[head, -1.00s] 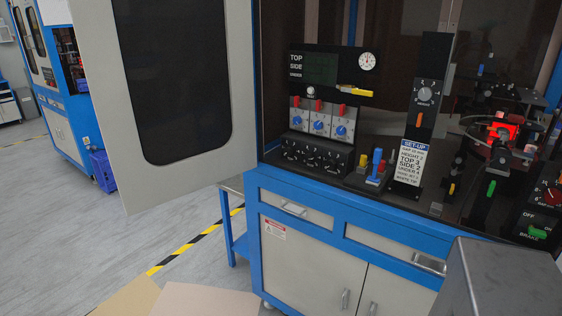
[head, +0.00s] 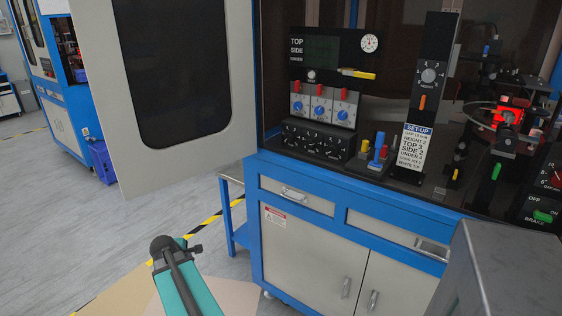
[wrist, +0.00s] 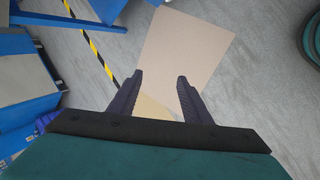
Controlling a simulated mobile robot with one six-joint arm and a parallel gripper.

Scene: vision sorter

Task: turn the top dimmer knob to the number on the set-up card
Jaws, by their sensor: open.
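Three blue dimmer knobs sit in a row on a pale panel inside the machine in the head view: a left knob (head: 298,107), a middle knob (head: 319,112) and a right knob (head: 342,115). Red switches stand above them. Which knob is the top one is too small to read. The white set-up card (head: 412,150) with a blue heading stands to their right; its line appears to read TOP 3. My gripper (wrist: 160,76) is open and empty in the wrist view, above the floor and well away from the knobs. The head view does not show its fingers.
The open machine door (head: 175,90) stands left of the knobs. A blue-framed cabinet (head: 300,240) lies below them. A yellow-handled tool (head: 358,74), a blue-topped lever (head: 379,150) and a separate height dial (head: 429,75) are nearby. Cardboard sheets (wrist: 185,55) lie on the floor.

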